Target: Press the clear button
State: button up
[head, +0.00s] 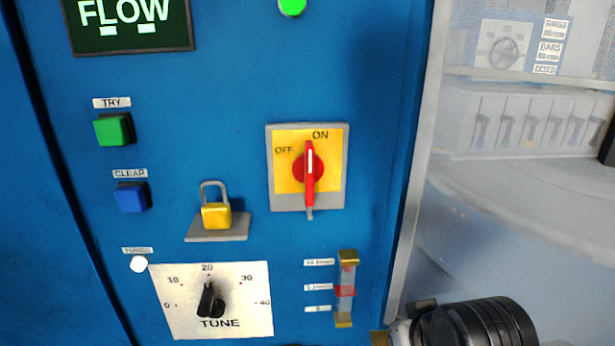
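The clear button (132,197) is a blue square push button in a dark housing on the blue panel, at the left of the head view. A small label reading CLEAR (130,173) sits just above it. Nothing covers the button or touches it. The fingers of my gripper do not show in this view. A black, ribbed, rounded part (478,325) at the bottom right edge looks like part of my arm, well to the right of and below the button.
A green TRY button (114,129) is above. A yellow padlock (216,215) on a grey ledge (218,232) juts out to the right. A red rotary switch (309,168) points to ON. A TUNE dial (211,302) and a gauge (345,291) sit lower. A FLOW display (128,22) is on top.

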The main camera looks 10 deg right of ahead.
aim_at(129, 199)
jog(key=u, duration=1.35)
